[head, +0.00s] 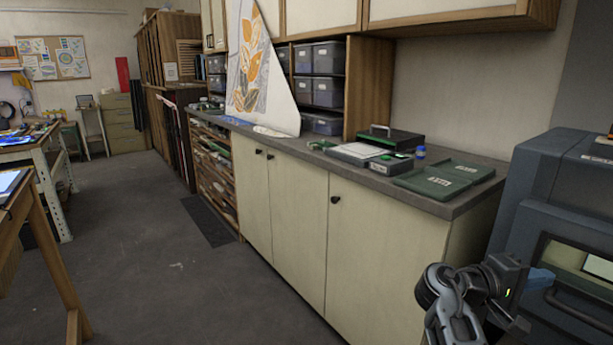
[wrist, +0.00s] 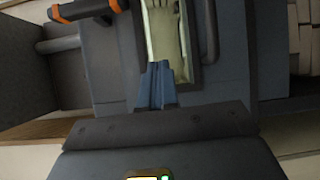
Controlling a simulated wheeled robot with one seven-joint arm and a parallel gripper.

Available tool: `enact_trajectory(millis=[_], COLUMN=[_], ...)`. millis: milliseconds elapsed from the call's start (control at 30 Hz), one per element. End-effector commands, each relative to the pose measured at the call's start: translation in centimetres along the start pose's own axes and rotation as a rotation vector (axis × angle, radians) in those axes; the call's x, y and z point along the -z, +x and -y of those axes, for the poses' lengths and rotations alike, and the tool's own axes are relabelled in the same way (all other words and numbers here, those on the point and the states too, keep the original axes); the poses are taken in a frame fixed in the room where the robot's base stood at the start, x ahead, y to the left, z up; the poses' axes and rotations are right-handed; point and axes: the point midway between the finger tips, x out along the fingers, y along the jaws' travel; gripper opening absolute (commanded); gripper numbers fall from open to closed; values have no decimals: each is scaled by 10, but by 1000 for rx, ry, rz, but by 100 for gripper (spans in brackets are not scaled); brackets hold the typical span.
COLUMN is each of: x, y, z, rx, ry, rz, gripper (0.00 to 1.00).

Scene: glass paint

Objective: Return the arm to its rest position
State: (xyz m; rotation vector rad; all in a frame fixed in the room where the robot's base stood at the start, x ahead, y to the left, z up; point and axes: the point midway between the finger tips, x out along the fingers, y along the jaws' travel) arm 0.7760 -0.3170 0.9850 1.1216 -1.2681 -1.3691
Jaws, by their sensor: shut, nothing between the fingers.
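My arm (head: 455,308) shows at the lower right of the head view, folded, in front of a dark blue-grey machine. My gripper (head: 541,279) points to the right, toward the machine's window. In the wrist view its blue fingers (wrist: 157,83) are together, with nothing held between them. The fingertips overlap the lower end of the machine's pale window in that view. I cannot tell the exact gap between fingertips and machine.
The machine (head: 530,220) stands at the right, close to my arm. A wooden table (head: 40,215) is at the left. The grey floor (head: 150,260) between is clear.

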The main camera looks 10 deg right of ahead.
Motion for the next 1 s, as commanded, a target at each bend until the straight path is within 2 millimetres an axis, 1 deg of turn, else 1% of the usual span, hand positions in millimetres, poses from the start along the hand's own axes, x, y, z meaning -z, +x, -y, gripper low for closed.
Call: enact_trajectory(millis=[33,200,300,367,400,467,500,567,600,667,700,767,800,867,1000], x=[-8,-27,-44,-56,-65,-80,-90,-107,-119,-137,-150,-170,-184,-205,-254], y=[-1,-14,-28,-38,-46,-58,-67,-81,-90,-106,-116,-131,-141,-157,-191], z=[26,93,128,147,159,175,184,197,204,213,216,220,222,221,209], rx=[16,101,164,208,238,288,323,378,417,477,518,582,627,695,857], ry=[-14,-15,-8,2,9,24,36,56,72,97,118,152,175,216,328], rz=[-71,-314,-450,-529,-581,-656,-703,-772,-817,-880,-920,-975,-1009,-1056,-1145], gripper=[0,0,0,0,0,0,0,0,0,0,0,0,0,0,0])
